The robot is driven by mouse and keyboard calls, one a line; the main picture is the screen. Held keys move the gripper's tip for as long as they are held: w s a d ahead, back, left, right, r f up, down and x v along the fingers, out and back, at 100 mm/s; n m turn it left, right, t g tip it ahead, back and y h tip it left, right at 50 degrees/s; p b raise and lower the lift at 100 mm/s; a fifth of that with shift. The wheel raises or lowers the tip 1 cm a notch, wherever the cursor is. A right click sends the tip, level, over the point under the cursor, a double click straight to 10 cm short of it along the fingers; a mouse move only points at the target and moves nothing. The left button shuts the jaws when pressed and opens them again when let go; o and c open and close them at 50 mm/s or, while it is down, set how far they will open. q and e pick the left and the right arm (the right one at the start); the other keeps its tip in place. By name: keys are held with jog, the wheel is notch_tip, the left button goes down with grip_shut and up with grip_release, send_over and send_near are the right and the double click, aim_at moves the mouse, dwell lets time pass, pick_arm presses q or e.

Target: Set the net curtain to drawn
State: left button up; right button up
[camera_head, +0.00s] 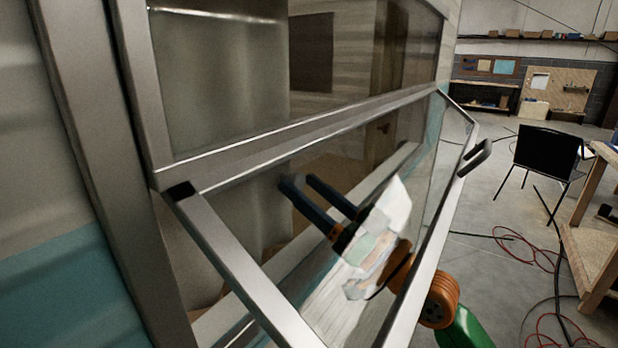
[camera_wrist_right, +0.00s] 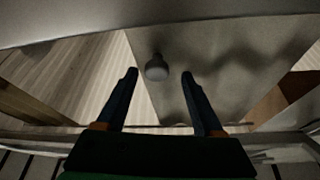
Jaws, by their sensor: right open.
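The net curtain (camera_head: 225,80) is a grey, softly pleated cloth hanging from a rod inside the camper window, on the left part of the opening; the right part is uncovered. In the right wrist view it is the wavy grey sheet (camera_wrist_right: 235,62). A small grey knob (camera_wrist_right: 156,68) shows near its edge, between the fingertips in that picture. My right gripper (camera_head: 301,181) is open and reaches under the tilted pane into the window opening, just right of the curtain. Its fingers also show in the wrist view (camera_wrist_right: 158,80). I cannot tell whether they touch the knob. My left gripper is out of view.
The window's hinged pane (camera_head: 255,290) is propped outward, its metal frame close around my right arm. A black handle (camera_head: 476,157) sits on its outer edge. A black chair (camera_head: 546,152) and a wooden workbench (camera_head: 590,255) stand at right, with cables (camera_head: 520,240) on the floor.

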jog(key=shift+w+a+f, duration=0.15)
jog(key=shift+w, duration=0.25)
jog(key=shift+s, duration=0.1)
grip_shut()
dwell(1.0)
